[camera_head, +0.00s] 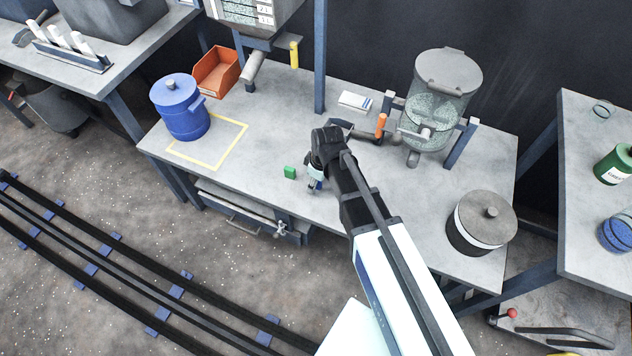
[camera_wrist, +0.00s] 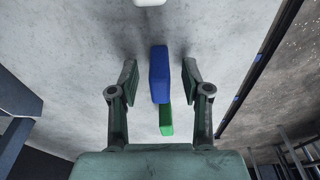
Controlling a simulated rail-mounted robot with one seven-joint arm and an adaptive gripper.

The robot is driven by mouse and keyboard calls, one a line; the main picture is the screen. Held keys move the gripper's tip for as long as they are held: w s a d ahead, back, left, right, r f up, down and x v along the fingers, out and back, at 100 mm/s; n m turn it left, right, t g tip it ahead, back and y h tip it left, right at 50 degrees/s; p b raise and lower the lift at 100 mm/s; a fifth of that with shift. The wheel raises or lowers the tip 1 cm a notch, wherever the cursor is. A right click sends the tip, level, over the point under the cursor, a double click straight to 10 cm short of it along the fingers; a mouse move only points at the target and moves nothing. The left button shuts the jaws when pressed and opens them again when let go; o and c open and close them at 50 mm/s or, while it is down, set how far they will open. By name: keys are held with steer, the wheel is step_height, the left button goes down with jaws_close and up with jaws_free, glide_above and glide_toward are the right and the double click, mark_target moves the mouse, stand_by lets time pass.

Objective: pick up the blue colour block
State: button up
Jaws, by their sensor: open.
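The blue colour block (camera_wrist: 159,73) stands on the grey tabletop in the wrist view, between the two fingers of my gripper (camera_wrist: 160,78). The fingers are open, with a visible gap on both sides of the block; I cannot tell how far down beside it they reach. A green block (camera_wrist: 166,120) is just below the blue one in the wrist view, partly covered by it. In the head view my gripper (camera_head: 315,184) is low over the table near its front edge, and the green block (camera_head: 290,172) lies just left of it. My arm and gripper mostly hide the blue block there.
A white object (camera_wrist: 150,2) is cut off at the wrist view's top edge. On the workbench (camera_head: 255,125) are a blue lidded pot (camera_head: 180,108), an orange bin (camera_head: 216,72), a glass vessel (camera_head: 440,95) and a dark lidded pot (camera_head: 481,222). The bench's front edge is close.

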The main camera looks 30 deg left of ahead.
steer(key=shift+c, duration=0.4)
jaws_close()
steer(key=shift+r, duration=0.1)
